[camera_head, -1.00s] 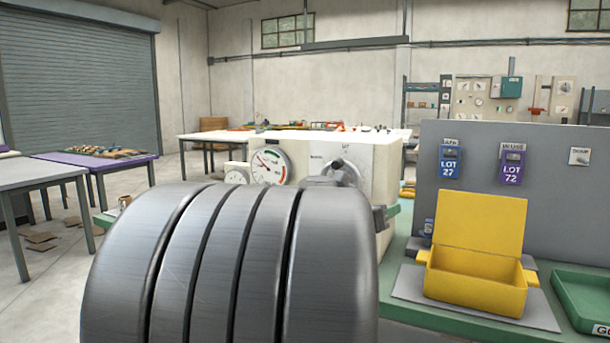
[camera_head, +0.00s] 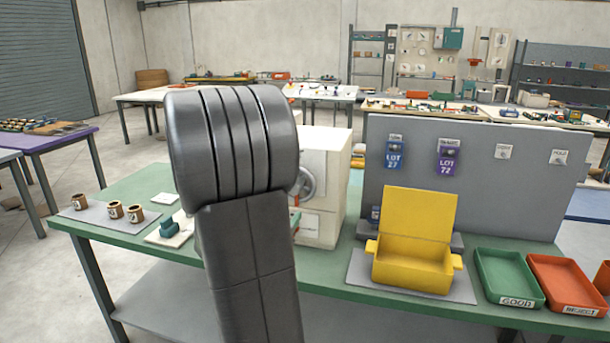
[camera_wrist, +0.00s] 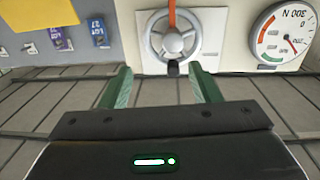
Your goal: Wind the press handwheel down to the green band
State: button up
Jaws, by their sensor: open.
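The cream press (camera_head: 325,165) stands on the green bench, partly hidden behind my arm. Its handwheel (camera_head: 306,183) peeks out at my arm's edge. The wrist view looks upside down. There the grey spoked handwheel (camera_wrist: 174,40) has a dark knob (camera_wrist: 173,68) at its lower rim and an orange strip above. A round gauge (camera_wrist: 283,36) with green and red bands and a red pointer is at the right; I cannot tell whether the pointer touches the green. My gripper (camera_wrist: 160,70) is open, its green fingers apart. The knob appears between the fingertips; depth and contact are unclear.
A yellow open box (camera_head: 412,260) sits right of the press, beside a green tray (camera_head: 508,278) and an orange tray (camera_head: 566,285). A grey panel (camera_head: 480,190) stands behind them. Small brown cups (camera_head: 115,210) and a teal item (camera_head: 169,227) lie to the left.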

jog(key=w+d+n+p, duration=0.3)
jog(key=w+n, duration=0.1)
jog(key=w, duration=0.8)
jog(key=shift+w+r+y+p, duration=0.35)
jog(key=shift+y, duration=0.05)
jog(key=c, duration=1)
jog(key=shift+f+b, duration=0.15)
jog(key=shift+b, duration=0.3)
jog(key=shift+a+m+b, duration=0.1)
jog(key=shift+m+b, duration=2.75)
jog(key=shift+m, duration=0.05)
